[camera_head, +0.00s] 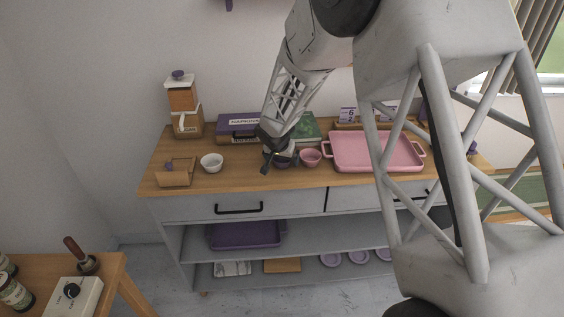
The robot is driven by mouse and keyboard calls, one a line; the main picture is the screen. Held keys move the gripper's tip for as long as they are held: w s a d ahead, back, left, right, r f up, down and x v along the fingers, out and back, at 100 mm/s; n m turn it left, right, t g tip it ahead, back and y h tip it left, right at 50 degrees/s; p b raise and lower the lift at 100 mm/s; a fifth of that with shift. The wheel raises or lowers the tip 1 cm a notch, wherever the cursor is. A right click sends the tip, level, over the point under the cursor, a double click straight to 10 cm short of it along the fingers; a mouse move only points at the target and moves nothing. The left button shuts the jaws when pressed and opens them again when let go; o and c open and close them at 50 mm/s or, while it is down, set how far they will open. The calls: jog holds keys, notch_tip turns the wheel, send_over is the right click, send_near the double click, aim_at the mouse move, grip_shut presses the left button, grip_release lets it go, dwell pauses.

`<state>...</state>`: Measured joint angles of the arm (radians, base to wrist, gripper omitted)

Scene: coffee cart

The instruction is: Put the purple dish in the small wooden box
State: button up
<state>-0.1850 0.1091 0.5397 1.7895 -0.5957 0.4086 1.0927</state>
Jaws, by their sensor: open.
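The purple dish (283,163) is on the wooden top of the cart, partly hidden behind my gripper (276,162). My gripper is open, with its fingers low beside or over the dish. I cannot tell whether the fingers touch it. The small wooden box (176,179) stands at the left front of the cart top, to the left of my gripper. A small purple item (169,167) shows at the box; its exact nature is too small to tell.
A white bowl (211,166) stands between the box and my gripper. A pink bowl (311,158) is just right of the dish, and a pink tray (375,168) is farther right.

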jog(key=shift+c, duration=0.3)
jog(key=c, duration=0.8)
jog(key=shift+r, duration=0.1)
jog(key=shift+r, duration=0.7)
notch_tip(320, 180, up, 2)
jog(key=shift+r, duration=0.15)
jog(key=s+d+r, duration=0.1)
jog(key=s+d, duration=0.1)
jog(key=s, duration=1.3)
jog(key=shift+s, duration=0.4)
